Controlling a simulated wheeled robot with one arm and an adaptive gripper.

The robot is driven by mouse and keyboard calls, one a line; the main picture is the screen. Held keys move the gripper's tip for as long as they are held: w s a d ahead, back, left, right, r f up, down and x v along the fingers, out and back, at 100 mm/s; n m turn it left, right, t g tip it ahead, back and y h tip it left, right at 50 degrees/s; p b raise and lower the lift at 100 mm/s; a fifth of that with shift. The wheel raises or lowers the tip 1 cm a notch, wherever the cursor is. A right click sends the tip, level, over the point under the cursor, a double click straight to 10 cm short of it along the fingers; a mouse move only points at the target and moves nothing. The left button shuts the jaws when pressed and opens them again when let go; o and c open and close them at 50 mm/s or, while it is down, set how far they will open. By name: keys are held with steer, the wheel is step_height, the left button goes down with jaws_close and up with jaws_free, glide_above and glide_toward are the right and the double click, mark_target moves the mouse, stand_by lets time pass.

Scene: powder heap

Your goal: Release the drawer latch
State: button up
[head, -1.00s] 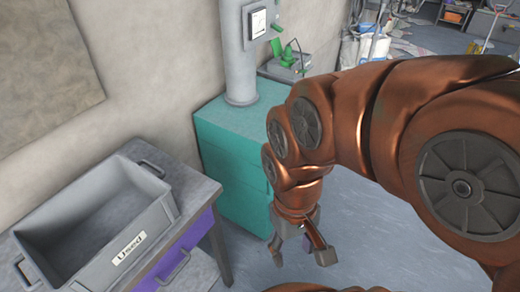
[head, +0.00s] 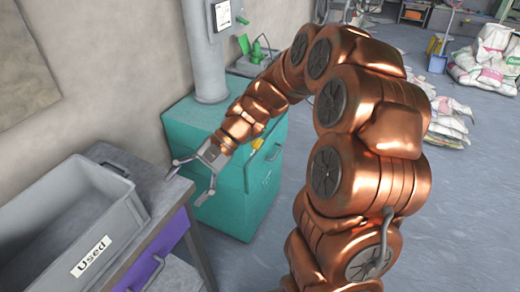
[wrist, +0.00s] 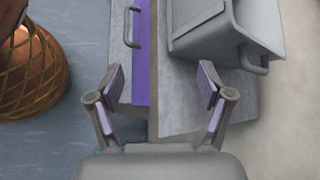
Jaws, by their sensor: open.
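The purple drawer front (head: 165,243) is set under the grey table top, with a grey bar handle (head: 153,272) on it. In the wrist view the purple front (wrist: 141,60) and its handle (wrist: 134,26) show ahead, left of centre. I cannot make out a separate latch on it. My gripper (head: 189,184) is open and empty near the table's far right corner, its fingers spread. In the wrist view the gripper (wrist: 161,84) has the table edge between its fingertips, and I see no contact with the handle.
A grey bin (head: 92,252) labelled "Used" stands on the table (head: 165,198). A teal cabinet (head: 225,190) with a grey pipe (head: 205,60) above stands behind my gripper. Sacks (head: 485,60) lie at the far right.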

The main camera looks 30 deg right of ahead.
steer(key=w+d+f+m+t+y+b, duration=0.3)
steer(key=w+d+f+m+t, duration=0.15)
steer(key=w+d, duration=0.5)
steer(key=m+t+h+b, duration=0.4)
steer(key=m+t+h, duration=0.1)
steer(key=m+t, duration=0.8)
glide_toward(260, 143)
steer(key=w+a+g, duration=0.1)
steer(key=w, duration=0.1)
steer(key=shift+m, duration=0.45)
steer(key=shift+x, duration=3.85)
steer(key=shift+r, duration=0.1)
